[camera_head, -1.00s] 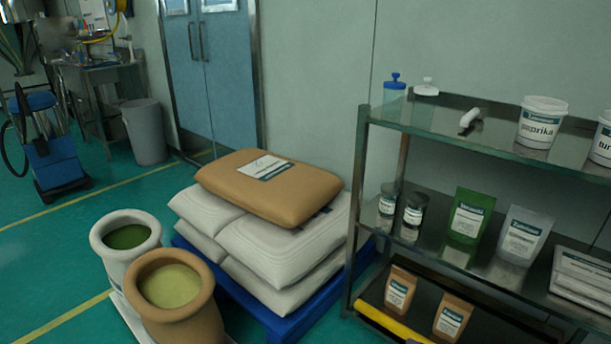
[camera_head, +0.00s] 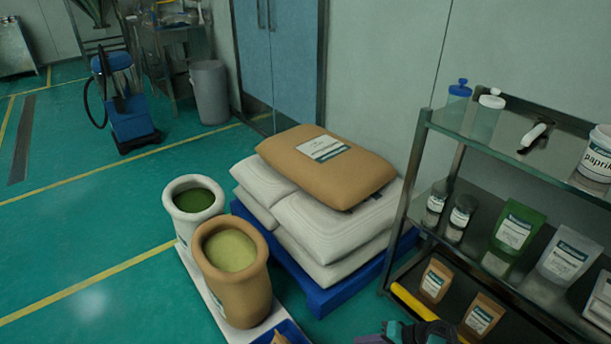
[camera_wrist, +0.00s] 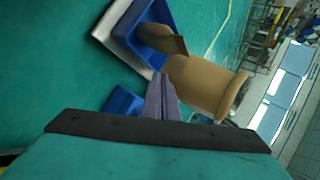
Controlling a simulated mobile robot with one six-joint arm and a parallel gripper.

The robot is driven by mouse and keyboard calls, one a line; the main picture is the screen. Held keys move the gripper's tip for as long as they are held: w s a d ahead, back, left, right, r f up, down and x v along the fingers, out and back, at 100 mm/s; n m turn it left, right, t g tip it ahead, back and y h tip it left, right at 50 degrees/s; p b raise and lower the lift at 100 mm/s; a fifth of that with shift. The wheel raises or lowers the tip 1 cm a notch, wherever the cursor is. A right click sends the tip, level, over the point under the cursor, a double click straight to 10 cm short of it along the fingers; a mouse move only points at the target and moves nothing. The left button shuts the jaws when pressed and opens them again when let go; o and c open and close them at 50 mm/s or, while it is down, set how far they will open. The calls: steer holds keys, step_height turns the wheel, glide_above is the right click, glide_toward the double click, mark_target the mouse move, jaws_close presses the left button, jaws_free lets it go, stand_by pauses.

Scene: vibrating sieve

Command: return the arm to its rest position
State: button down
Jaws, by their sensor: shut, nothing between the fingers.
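My gripper (camera_wrist: 161,97) shows in the wrist view. Its two grey-purple fingers are together with nothing between them, pointing over the green floor. They appear near a blue tray (camera_wrist: 119,44) holding a brown item (camera_wrist: 163,38), and near a brown open-topped sack (camera_wrist: 200,86). I cannot tell how high above the floor they are. In the head view, a dark and teal piece at the bottom edge looks like part of my arm.
White bags and a brown bag (camera_head: 325,168) lie stacked on a blue pallet (camera_head: 335,288). Open sacks of green (camera_head: 194,215) and yellowish material (camera_head: 236,285) stand left of it. A metal shelf (camera_head: 412,195) with pouches and jars stands at right. Floor at left is mostly clear.

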steer(key=s+a+r+n+g+h+p, duration=0.35)
steer(key=s+a+g+p, duration=0.35)
steer(key=s+a+p, duration=0.45)
steer(key=s+d+f+g+h, duration=0.1)
steer(key=s+d+h, duration=0.5)
steer(key=d, duration=0.4)
steer(key=shift+f+m+g, duration=0.3)
steer(key=shift+m, duration=0.15)
stand_by(0.4)
